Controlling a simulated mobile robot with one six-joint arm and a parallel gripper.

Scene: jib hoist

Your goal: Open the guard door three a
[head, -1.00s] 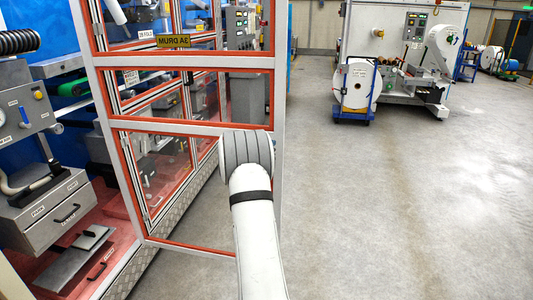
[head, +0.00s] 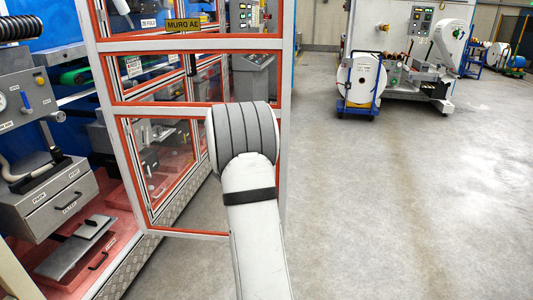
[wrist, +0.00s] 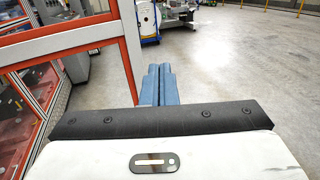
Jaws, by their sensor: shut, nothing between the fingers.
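The guard door (head: 190,108) is a tall light-grey frame with red-orange edging and clear panes. It stands swung out from the machine, across the left half of the head view. The door also shows at the left of the wrist view (wrist: 60,42). My gripper (wrist: 158,68) shows in the wrist view as two blue fingers pressed together and empty, just right of the door's upright edge. I cannot tell whether they touch it. In the head view my arm hides the fingers and part of the door's lower right.
Left of the door, the open machine bay holds a grey drawer unit (head: 55,200) and a red floor tray (head: 115,245). A white machine (head: 425,60) and a paper roll on a blue cart (head: 361,85) stand behind. The grey floor (head: 430,200) at right is clear.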

